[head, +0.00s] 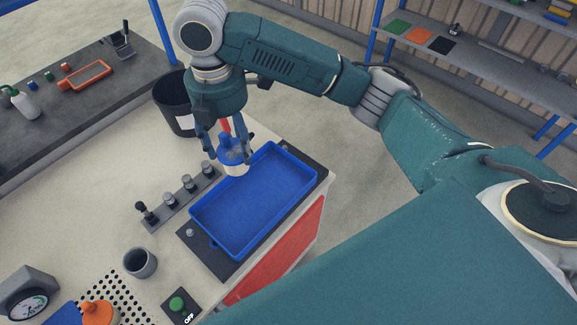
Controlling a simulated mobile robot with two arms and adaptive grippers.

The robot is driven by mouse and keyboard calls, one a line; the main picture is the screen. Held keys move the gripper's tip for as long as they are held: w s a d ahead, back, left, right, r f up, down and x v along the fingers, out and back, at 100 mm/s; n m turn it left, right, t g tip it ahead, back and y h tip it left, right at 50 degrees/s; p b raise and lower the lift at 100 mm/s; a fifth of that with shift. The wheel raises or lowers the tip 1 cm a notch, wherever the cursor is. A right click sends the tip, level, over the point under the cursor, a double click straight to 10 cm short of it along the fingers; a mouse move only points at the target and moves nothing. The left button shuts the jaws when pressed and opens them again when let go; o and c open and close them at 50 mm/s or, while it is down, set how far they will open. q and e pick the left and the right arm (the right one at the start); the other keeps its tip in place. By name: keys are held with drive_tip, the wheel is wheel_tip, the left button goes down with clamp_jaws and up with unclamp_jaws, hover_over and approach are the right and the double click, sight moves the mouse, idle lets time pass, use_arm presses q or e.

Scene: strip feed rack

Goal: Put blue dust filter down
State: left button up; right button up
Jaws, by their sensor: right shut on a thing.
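My right gripper (229,140) points down and is shut on the blue dust filter (232,152), which has a blue top and a white lower part. The filter is upright. In the picture it overlaps the far left edge of an empty blue tray (255,203). I cannot tell whether it touches the tray or hangs above it. The fingers hide part of its sides. My left gripper is not in view.
A row of valve-like knobs on a grey bar (180,197) stands left of the tray. Also here are a black bin (172,103), a grey cup (140,263), a green button box (180,306), an orange-topped object (97,312) and a dial gauge (27,301). The pale bench top left of the bar is clear.

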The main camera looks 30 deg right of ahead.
drive_tip(key=shift+s+d+f, duration=0.1)
drive_tip(key=shift+d+f, duration=0.1)
drive_tip(key=shift+d, duration=0.05)
wheel_tip(320, 180, down, 18)
drive_tip(key=p, duration=0.2)
drive_tip(key=shift+f+p, duration=0.25)
drive_tip(key=shift+p, duration=0.05)
drive_tip(key=shift+f, duration=0.5)
drive_tip(key=o, duration=1.2)
drive_tip(key=shift+f, duration=0.15)
drive_tip(key=shift+o, duration=0.2)
